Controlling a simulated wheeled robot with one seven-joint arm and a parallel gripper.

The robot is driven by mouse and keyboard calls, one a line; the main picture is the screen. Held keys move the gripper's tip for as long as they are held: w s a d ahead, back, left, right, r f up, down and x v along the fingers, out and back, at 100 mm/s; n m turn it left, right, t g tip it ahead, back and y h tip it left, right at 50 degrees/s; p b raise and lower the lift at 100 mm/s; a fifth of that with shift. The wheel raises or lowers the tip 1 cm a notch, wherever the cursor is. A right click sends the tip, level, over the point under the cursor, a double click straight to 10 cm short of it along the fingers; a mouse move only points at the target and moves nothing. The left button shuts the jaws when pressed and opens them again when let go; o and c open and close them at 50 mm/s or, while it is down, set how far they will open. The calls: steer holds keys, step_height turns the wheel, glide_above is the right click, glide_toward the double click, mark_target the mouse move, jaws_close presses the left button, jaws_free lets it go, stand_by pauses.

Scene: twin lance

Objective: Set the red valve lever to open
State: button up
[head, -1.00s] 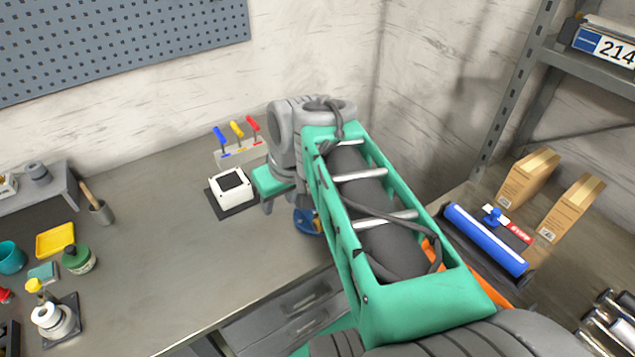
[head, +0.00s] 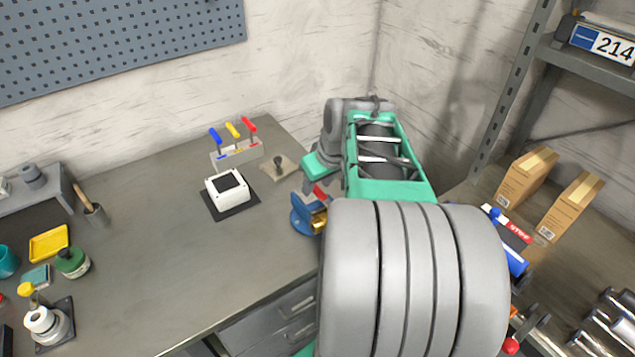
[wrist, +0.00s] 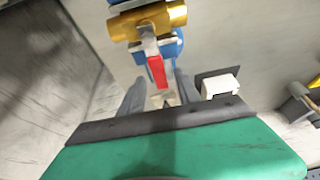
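The red valve lever (head: 320,191) sits on a brass valve (head: 319,221) on a blue stand (head: 299,216), near the bench's right end. In the wrist view the red lever (wrist: 156,71) points from the brass valve body (wrist: 148,20) toward my gripper (wrist: 160,90). The gripper's two grey fingers are apart, one on each side of the lever's end in the picture. I cannot tell whether either touches it. In the head view my green gripper body (head: 321,164) is just behind the lever, and the fingers are mostly hidden.
A white box with a dark top (head: 227,187) stands left of the valve. A block (head: 237,155) with blue, yellow and red handles is behind it, beside a small plate with a dark knob (head: 279,168).

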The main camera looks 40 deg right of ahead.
steer(key=shift+c, duration=0.2)
jaws_close()
stand_by(1.1)
